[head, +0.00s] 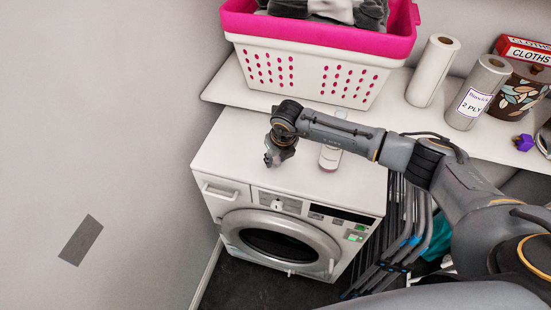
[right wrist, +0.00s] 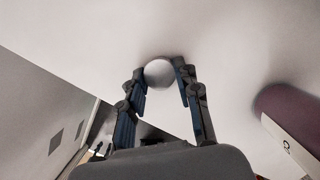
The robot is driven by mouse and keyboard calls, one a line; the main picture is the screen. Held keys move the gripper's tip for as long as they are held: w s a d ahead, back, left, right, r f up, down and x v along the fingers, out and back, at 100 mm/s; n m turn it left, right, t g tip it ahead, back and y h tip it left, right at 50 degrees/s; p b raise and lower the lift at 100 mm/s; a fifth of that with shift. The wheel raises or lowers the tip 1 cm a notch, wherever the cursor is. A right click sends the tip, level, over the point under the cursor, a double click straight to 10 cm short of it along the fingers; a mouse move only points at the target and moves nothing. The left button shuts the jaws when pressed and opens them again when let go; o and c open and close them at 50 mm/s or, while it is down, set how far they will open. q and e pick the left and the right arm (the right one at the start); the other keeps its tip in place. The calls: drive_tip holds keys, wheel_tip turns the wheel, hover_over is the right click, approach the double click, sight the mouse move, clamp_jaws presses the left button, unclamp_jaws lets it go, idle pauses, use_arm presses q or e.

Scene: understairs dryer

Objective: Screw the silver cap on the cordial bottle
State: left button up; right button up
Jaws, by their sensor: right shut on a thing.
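The cordial bottle (head: 330,157) stands on the white top of the dryer, partly hidden behind my right forearm. In the right wrist view, what looks like the bottle (right wrist: 292,112) shows at the right edge, dark purple with a white label. My right gripper (head: 274,158) is over the dryer top, to the left of the bottle and apart from it. In the right wrist view its fingertips are shut on the round silver cap (right wrist: 158,73). I cannot tell how high the cap is above the top. My left gripper is not in view.
The dryer (head: 225,165) stands in the corner by a grey wall. On the shelf behind are a pink-and-white laundry basket (head: 310,65), two paper rolls (head: 433,72) (head: 478,95) and a patterned container (head: 522,92). Folded racks (head: 400,230) stand right of the dryer. The dryer top's left part is clear.

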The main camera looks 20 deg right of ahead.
drive_tip(key=shift+r+b, duration=0.45)
drive_tip(key=shift+r, duration=0.05)
drive_tip(key=shift+w+r+b, duration=0.1)
drive_tip(key=shift+r+b, duration=0.45)
drive_tip(key=shift+r, duration=0.1)
drive_tip(key=s+a+r+b, duration=0.4)
drive_tip(key=s+r, duration=0.6)
drive_tip(key=s, duration=0.3)
drive_tip(key=shift+s+a+r, duration=0.25)
drive_tip(key=shift+a+r, duration=0.1)
